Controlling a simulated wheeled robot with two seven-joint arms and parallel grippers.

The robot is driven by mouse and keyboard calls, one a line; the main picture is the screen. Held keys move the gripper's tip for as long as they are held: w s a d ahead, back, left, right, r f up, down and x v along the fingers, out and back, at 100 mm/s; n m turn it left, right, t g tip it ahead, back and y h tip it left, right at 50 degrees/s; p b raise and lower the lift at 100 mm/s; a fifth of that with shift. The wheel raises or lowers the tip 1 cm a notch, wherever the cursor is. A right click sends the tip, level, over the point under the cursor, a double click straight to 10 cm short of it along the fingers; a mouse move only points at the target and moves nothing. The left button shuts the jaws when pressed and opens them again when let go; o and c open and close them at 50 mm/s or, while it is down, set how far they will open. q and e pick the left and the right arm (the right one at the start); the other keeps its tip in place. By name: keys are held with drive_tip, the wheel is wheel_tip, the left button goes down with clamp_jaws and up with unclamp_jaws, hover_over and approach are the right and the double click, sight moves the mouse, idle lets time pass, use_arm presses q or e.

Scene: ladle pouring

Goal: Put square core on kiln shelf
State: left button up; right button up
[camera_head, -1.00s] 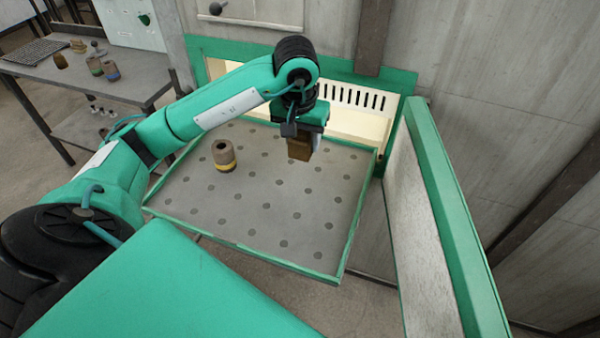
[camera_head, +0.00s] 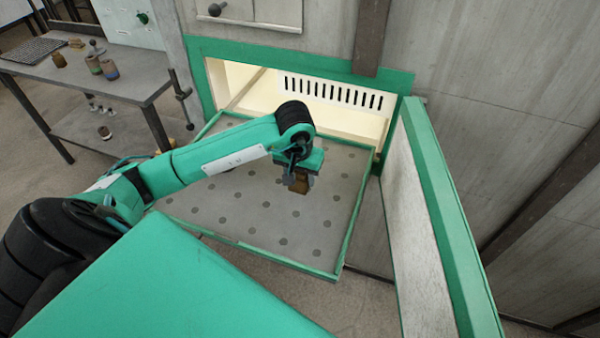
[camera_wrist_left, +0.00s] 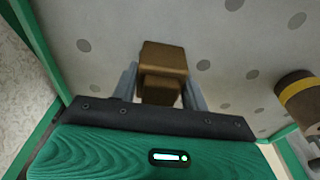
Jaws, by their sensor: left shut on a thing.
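The square core is a small brown block (camera_head: 299,185). My left gripper (camera_head: 300,179) points down over the kiln shelf and is shut on it. In the left wrist view the core (camera_wrist_left: 163,60) sits between the two grey fingers. The kiln shelf (camera_head: 320,232) is a grey slab with darker round spots and a green rim, extending out of the kiln opening. The core is over its right-middle part; I cannot tell whether it touches the surface. My right gripper is not in view.
A round brown core with a yellow band (camera_wrist_left: 298,97) stands on the shelf; my arm hides it in the head view. The open kiln door (camera_head: 425,200) stands right of the shelf. A side table (camera_head: 120,85) with several small pieces is at the left. The shelf's front right is clear.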

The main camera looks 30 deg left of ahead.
sight(298, 174)
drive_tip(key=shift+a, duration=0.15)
use_arm(q)
drive_tip(key=shift+f, duration=0.1)
drive_tip(key=o, duration=1.1)
drive_tip(key=shift+r, duration=0.25)
drive_tip(key=r, duration=0.1)
drive_tip(key=r+b, duration=0.1)
drive_tip(key=r, duration=0.1)
drive_tip(key=shift+s+r, duration=0.2)
drive_tip(key=shift+r, duration=0.05)
drive_tip(key=r, duration=0.4)
drive_tip(key=s+r+b, duration=0.1)
drive_tip(key=r, duration=0.1)
drive_tip(key=shift+d+r, duration=0.2)
drive_tip(key=shift+r, duration=0.15)
drive_tip(key=shift+s+r, duration=0.2)
drive_tip(key=shift+r, duration=0.55)
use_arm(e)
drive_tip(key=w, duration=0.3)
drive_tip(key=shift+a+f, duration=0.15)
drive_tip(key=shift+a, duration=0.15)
